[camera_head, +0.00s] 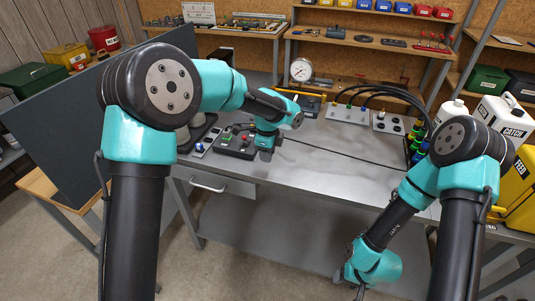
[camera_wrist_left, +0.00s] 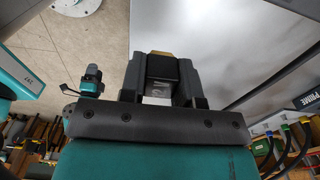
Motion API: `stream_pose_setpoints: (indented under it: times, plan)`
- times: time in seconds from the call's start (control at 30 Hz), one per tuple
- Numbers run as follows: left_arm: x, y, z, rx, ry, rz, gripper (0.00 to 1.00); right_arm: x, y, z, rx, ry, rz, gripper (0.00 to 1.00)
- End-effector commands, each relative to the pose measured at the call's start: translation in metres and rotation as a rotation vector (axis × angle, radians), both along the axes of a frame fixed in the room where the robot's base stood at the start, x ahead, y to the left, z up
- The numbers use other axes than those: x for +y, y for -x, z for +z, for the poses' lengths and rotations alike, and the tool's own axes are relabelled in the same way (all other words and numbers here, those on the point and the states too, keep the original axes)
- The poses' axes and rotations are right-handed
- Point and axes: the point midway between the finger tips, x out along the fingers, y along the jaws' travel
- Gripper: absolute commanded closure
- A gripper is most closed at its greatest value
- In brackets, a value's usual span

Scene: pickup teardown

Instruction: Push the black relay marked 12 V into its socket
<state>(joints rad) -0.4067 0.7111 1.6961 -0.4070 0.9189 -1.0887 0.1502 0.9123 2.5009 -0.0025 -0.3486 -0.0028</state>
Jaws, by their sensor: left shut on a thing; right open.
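My left gripper (camera_wrist_left: 161,75) is shut on a black block, the relay (camera_wrist_left: 162,72), in the left wrist view. The relay sits between both fingers, with a yellowish strip at its far edge; its 12 V marking is not readable. In the head view my left gripper (camera_head: 266,155) points down over the bench, just right of a black unit (camera_head: 236,142) with small coloured parts. The relay is too small or hidden to make out there. I cannot tell which part is the socket. My right gripper (camera_head: 358,292) hangs low in front of the bench, open and mostly small in view.
The grey bench (camera_head: 325,165) is clear in the middle, apart from a thin black cable. A dial gauge (camera_head: 301,70), a grey box (camera_head: 347,114) with thick black cables and a second box (camera_head: 390,122) stand behind. White bottles (camera_head: 497,115) stand at the right.

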Motion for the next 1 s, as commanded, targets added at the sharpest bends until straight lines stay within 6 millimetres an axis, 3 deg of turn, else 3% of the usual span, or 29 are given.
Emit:
stream_pose_setpoints:
  times: [0.17, 0.37, 1.0]
  plan:
    - [0.002, 0.000, -0.001, 0.000, 0.000, 0.019, 1.00, 0.000, 0.000, 0.000, 0.000, 0.000, 0.000, 0.45]
    - [0.020, 0.002, -0.005, 0.001, 0.000, 0.177, 1.00, 0.000, 0.000, 0.000, 0.000, 0.000, 0.000, 0.45]
    - [0.126, 0.026, -0.029, 0.001, -0.001, 1.231, 1.00, 0.000, 0.000, 0.000, 0.000, 0.000, 0.000, 0.45]
